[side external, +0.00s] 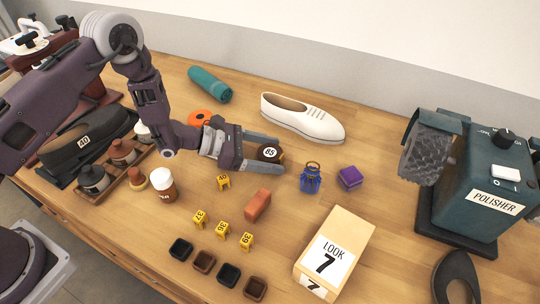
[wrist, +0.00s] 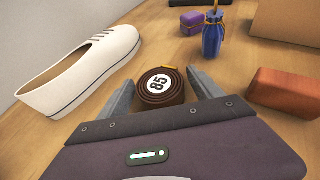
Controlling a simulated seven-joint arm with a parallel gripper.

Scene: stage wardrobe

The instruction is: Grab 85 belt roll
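The belt roll is a dark brown coiled strap with a round white label reading 85 (side external: 269,153). It lies flat on the wooden table, and in the wrist view the roll (wrist: 160,88) sits in the middle with a yellow bit at its far edge. My gripper (side external: 281,158) is low over the table and open, with one finger on each side of the roll. In the wrist view my gripper (wrist: 161,78) shows a gap between each finger and the roll. Whether the fingertips touch the table is hard to tell.
A white shoe (side external: 302,119) lies close behind the roll. A blue pouch-like bottle (side external: 310,179) and purple block (side external: 349,178) stand to the right. An orange-brown block (side external: 257,205) and yellow number tags (side external: 223,181) are in front.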

